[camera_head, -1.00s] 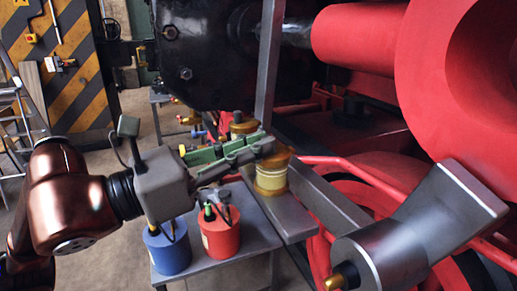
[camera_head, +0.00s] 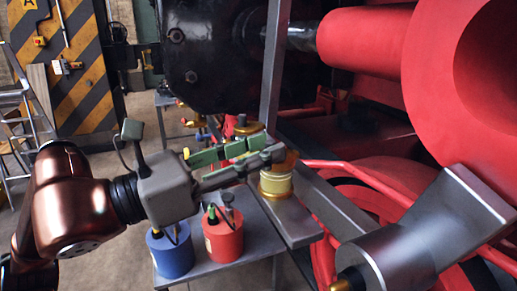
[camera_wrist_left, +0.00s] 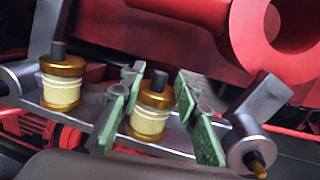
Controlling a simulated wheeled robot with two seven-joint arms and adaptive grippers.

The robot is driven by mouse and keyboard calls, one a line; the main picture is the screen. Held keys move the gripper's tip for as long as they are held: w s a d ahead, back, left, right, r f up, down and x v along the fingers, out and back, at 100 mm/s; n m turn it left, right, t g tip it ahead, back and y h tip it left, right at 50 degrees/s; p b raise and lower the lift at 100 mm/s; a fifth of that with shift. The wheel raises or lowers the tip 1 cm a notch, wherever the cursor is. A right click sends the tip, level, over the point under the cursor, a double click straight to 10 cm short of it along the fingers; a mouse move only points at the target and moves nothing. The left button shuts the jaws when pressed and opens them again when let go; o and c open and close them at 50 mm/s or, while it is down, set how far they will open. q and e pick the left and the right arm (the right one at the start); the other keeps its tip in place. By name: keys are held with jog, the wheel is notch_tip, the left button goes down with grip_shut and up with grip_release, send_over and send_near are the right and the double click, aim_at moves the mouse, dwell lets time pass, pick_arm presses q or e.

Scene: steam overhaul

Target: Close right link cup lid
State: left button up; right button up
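The right link cup (camera_head: 276,184) is a pale yellow cylinder with brass bands, standing upright on a grey metal link. In the left wrist view this cup (camera_wrist_left: 149,121) has a brass top, the lid (camera_wrist_left: 157,94), with a dark knob. The lid appears to sit over the cup, but I cannot tell whether it is fully shut. My left gripper (camera_head: 262,151) is at the cup's top. In the wrist view its green-padded fingers stand apart on either side of the cup, open. In the head view the fingers hide much of the lid. My right gripper is not in view.
A second, similar cup (camera_wrist_left: 61,90) stands left on the same link in the wrist view. A dark upright bar (camera_head: 274,70) rises behind my fingers. Red (camera_head: 223,236) and blue (camera_head: 171,253) tins stand on a grey table below. Red machinery (camera_head: 362,42) fills the right.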

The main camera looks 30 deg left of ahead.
pick_arm(q)
jog(key=shift+s, duration=0.1)
jog(key=v, duration=1.2)
jog(key=shift+f, duration=0.1)
dwell(0.3)
